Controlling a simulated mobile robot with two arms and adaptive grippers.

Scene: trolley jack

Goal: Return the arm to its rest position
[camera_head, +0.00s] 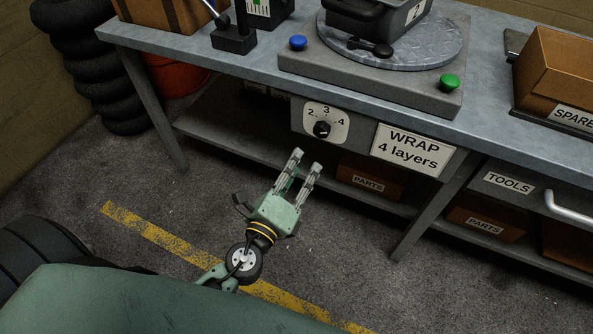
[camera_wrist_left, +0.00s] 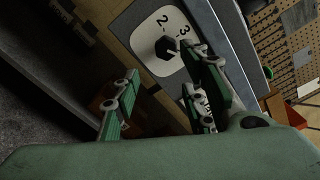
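My left gripper (camera_head: 306,160) is in front of the workbench, below and a little left of the black dial knob (camera_head: 321,129). The fingertips look apart from the knob. The dial plate (camera_head: 341,125) carries the numbers 2, 3 and 4; I cannot tell the exact knob setting. My right gripper is not in view.
The workbench (camera_head: 230,62) holds a turntable (camera_head: 430,52) with a black case, a blue button (camera_head: 298,42) and a green button (camera_head: 449,82). A "WRAP 4 layers" sign (camera_head: 412,149) hangs in front. Boxes sit on the lower shelf.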

